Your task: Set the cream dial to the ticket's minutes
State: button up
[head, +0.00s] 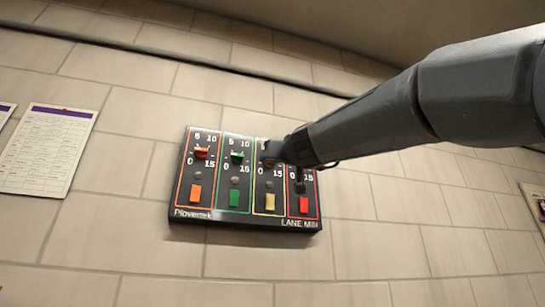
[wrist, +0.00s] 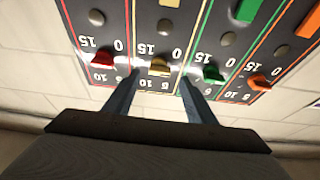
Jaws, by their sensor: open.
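The cream dial (wrist: 159,67) sits in the cream-edged lane of a dark wall panel (head: 247,213), in a scale marked 0, 5, 10 and 15. In the wrist view the panel appears upside down. My gripper (wrist: 159,82) is open, with one finger on each side of the cream dial; I cannot tell whether they touch it. Its exact setting is unclear. In the head view my arm hides most of this dial. No ticket with readable minutes shows; a printed sheet (head: 45,150) hangs left of the panel, its text too small to read.
An orange dial (head: 201,153) and a green dial (head: 237,157) are left of the cream lane in the head view. A red dial (wrist: 102,59) is on its other side. Colored blocks sit below, including a cream one (head: 270,201).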

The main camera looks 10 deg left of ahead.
jog(key=shift+p+x, duration=0.85)
jog(key=shift+x, duration=1.05)
jog(key=c, duration=1)
